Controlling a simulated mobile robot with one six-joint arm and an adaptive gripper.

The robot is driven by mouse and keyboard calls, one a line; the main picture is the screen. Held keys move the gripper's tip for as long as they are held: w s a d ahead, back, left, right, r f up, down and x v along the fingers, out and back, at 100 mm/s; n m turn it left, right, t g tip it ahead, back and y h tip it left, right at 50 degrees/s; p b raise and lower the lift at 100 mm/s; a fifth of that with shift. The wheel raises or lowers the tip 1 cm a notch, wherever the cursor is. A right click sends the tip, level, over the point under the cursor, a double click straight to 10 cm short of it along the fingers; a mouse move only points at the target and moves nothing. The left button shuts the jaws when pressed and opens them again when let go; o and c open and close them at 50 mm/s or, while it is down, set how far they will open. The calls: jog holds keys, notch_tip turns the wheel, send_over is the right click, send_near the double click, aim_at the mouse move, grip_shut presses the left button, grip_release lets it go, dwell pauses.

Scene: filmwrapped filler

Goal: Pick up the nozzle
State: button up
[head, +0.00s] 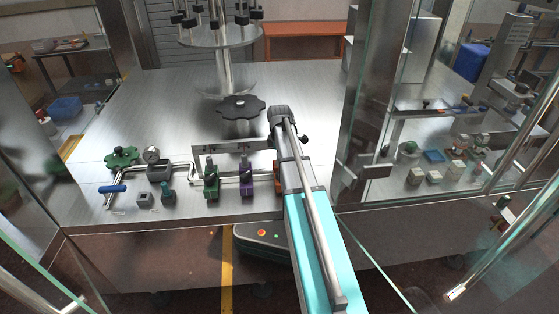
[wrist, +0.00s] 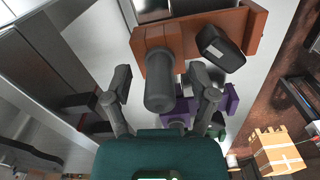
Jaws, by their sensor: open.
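An orange block with dark grey parts (wrist: 190,40) fills the top of the wrist view. A dark grey rounded cylinder, which looks like the nozzle (wrist: 160,92), sticks out from it. My gripper (wrist: 164,80) is open, with one finger on each side of the cylinder; I cannot tell whether they touch it. In the head view the orange block (head: 277,172) is at the right end of the rail, partly hidden by my arm. My gripper is hidden there behind the arm.
A purple unit (head: 247,178) and a green unit (head: 211,183) stand left of the orange one on the steel table (head: 160,100). Glass panels (head: 380,110) stand to the right.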

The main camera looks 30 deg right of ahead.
grip_shut()
dwell(0.3)
jog(key=shift+r, duration=0.2)
notch_tip(320, 180, up, 2)
jog(key=shift+r+p, duration=0.1)
jog(key=shift+p, duration=1.1)
jog(key=s+a+r+p, duration=0.2)
jog(key=s+r+p, duration=0.3)
jog(key=s, duration=0.1)
jog(key=s+a+r+p, duration=0.2)
jog(key=s+r+p, duration=0.3)
jog(key=s, duration=0.2)
jog(key=shift+a+r+p, duration=0.2)
jog(key=shift+a+p, duration=0.1)
jog(key=shift+a, duration=0.05)
jog(key=shift+r, duration=0.25)
jog(key=shift+r+p, duration=1.3)
jog(key=shift+p, duration=0.2)
